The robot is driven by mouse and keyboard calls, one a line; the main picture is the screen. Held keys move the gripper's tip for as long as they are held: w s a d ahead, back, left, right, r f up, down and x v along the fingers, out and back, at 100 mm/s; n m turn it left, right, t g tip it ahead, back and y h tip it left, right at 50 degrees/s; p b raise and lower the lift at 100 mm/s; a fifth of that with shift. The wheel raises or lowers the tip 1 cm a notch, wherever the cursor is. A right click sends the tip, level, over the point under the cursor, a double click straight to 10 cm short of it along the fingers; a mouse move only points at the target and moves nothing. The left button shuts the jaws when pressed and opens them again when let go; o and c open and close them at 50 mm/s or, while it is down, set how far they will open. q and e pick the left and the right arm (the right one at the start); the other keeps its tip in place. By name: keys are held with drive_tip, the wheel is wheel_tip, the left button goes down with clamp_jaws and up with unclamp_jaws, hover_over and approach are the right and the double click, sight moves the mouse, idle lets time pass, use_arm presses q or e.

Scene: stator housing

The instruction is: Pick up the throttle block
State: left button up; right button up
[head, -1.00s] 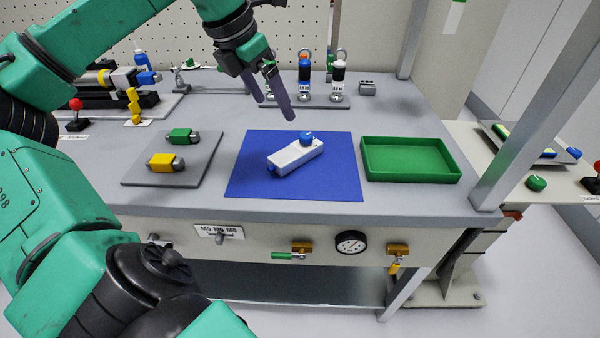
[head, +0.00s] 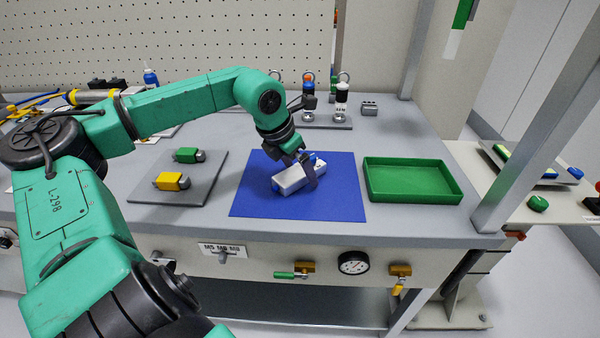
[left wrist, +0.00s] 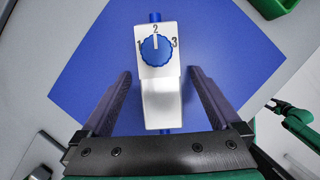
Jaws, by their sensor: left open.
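The throttle block (head: 291,180) is a white block with a blue knob and blue end fittings. It lies on the blue mat (head: 260,206). My left gripper (head: 309,172) is down at the block, partly covering it in the head view. In the left wrist view the throttle block (left wrist: 161,97) lies between the two open dark fingers, with a gap on each side. Its knob (left wrist: 156,50) is marked 1, 2, 3, with its pointer toward 2.
A green tray (head: 412,197) stands right of the mat. A grey plate (head: 150,194) with a yellow-ended part (head: 172,181) and a green-ended part (head: 187,155) lies to the left. Several eyebolt-topped items stand behind. A gauge (head: 353,262) and valves are on the table's front panel.

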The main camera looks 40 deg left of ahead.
use_arm(q)
clamp_jaws()
drive_tip(key=shift+r, duration=0.1)
drive_tip(key=shift+r, duration=0.1)
